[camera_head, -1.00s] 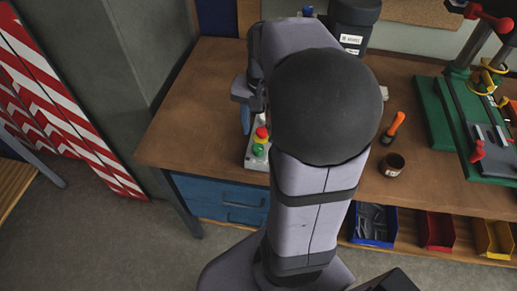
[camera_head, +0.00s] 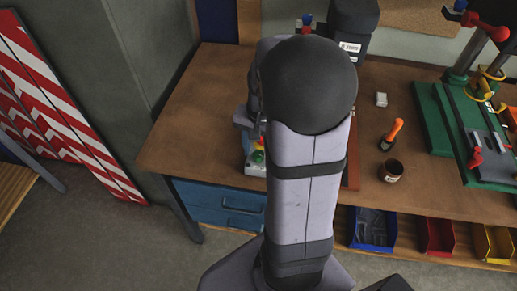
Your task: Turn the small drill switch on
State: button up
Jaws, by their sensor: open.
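A pale switch box (camera_head: 253,168) stands near the front left of the workbench, beside my arm. A green button (camera_head: 258,157) shows on it, with a bit of yellow and red just behind. The rest of the box is hidden by my arm. My gripper (camera_head: 247,138) is over the back left of this box, mostly hidden behind my arm. It is open, and I see nothing held in it. I cannot tell whether it touches the box. A green-based drill-like machine (camera_head: 462,115) with red handles stands at the right.
The wooden workbench (camera_head: 190,110) is clear at the left. Coloured bins (camera_head: 437,236) sit below.

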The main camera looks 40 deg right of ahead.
jog(key=shift+c, duration=0.4)
jog(key=c, duration=1)
jog(key=shift+n, duration=0.3)
jog(key=n+p, duration=0.1)
jog(key=n, duration=0.4)
jog(key=shift+r+p, duration=0.1)
jog(key=shift+p, duration=0.25)
jog(key=n+p, duration=0.1)
jog(key=n, duration=0.5)
jog(key=shift+w+d, duration=0.1)
jog(key=shift+d, duration=0.05)
jog(key=shift+n, duration=0.3)
jog(key=o, duration=1.1)
